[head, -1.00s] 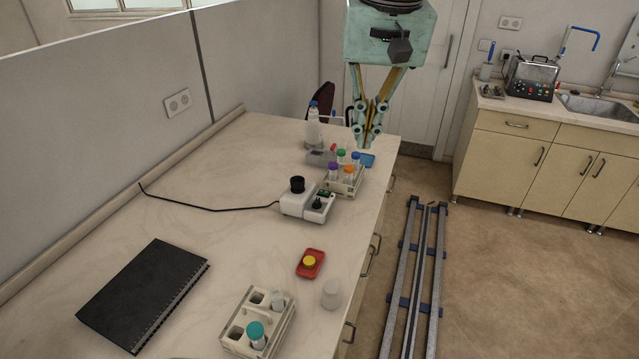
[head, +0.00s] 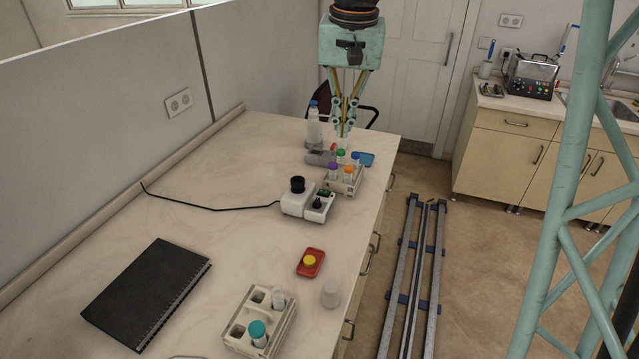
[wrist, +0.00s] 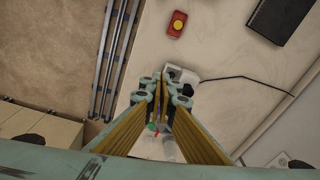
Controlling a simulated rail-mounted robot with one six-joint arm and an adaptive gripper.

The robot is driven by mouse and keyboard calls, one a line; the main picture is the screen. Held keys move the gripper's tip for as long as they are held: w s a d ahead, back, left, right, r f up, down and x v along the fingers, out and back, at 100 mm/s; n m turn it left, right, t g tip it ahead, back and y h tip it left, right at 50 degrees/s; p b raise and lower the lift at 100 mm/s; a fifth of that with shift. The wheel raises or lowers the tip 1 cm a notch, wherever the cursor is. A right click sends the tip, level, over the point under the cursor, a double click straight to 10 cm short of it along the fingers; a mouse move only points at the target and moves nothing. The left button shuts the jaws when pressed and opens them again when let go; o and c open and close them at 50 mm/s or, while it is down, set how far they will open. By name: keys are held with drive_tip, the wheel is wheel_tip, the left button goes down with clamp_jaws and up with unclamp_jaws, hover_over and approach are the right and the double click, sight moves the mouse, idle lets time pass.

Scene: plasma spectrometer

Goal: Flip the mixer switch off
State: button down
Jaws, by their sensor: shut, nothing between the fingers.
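The mixer (head: 308,201) is a small white box with a black cup-shaped top and a dark control panel on its right side. It stands mid-table, with a black cable running left. A small green part and a dark knob show on the panel; which one is the switch, and its position, I cannot tell. In the wrist view the mixer (wrist: 182,76) is partly hidden behind my fingers. My gripper (head: 343,134) is shut and empty, pointing down above the far end of the table, beyond the mixer. It also shows in the wrist view (wrist: 161,82).
A rack with several coloured-cap tubes (head: 343,180) stands right behind the mixer. A bottle (head: 313,124) stands farther back. In front are a red base with a yellow button (head: 310,262), a white cup (head: 331,293), another tube rack (head: 262,318) and a black notebook (head: 147,291).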

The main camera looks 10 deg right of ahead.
drive_tip(key=w+f+m+p, duration=0.1)
drive_tip(key=w+f+p, duration=0.1)
drive_tip(key=w+f, duration=0.7)
drive_tip(key=m+g+p, duration=0.2)
hover_over(320, 191)
wheel_tip(320, 191, down, 10)
drive_tip(key=shift+f, duration=0.2)
drive_tip(key=shift+w+f, duration=0.1)
idle(0.4)
drive_tip(key=shift+f+p, duration=0.45)
drive_tip(key=shift+f, duration=6.45)
